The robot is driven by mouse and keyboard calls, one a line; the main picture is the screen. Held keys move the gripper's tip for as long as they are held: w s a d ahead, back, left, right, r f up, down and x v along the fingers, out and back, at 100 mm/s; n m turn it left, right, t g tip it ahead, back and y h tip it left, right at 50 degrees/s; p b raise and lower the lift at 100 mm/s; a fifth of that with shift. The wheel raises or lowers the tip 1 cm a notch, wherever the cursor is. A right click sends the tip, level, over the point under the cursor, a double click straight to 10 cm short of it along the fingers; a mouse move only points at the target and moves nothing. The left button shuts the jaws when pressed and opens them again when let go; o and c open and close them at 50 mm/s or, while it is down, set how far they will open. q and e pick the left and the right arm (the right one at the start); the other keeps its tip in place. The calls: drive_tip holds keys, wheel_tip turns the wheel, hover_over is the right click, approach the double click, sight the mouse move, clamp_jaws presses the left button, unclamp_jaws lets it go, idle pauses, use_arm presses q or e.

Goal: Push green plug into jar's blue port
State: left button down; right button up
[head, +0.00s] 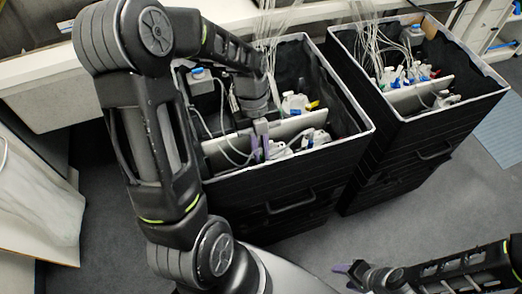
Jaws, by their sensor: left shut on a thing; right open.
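My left gripper (260,148) reaches down into the near black bin (300,187), its purple fingers close together beside a grey divider panel. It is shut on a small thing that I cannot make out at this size. A whitish jar (295,103) with blue parts stands behind the panel, right of the gripper. More white jars (312,140) lie in front of the panel. I cannot pick out the green plug or tell which jar has the blue port. My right gripper (350,271) is open and empty over the floor at the bottom.
A second black bin (425,140) with jars, blue parts and white tubes stands to the right. Thin tubes hang over both bins from the back. A blue-capped container (201,75) sits at the near bin's left. Grey floor (400,225) is free in front.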

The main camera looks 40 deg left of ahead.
use_arm(q)
drive_tip(key=shift+r, duration=0.15)
idle(0.5)
drive_tip(key=shift+r+p, duration=0.8)
drive_tip(key=shift+r, duration=0.15)
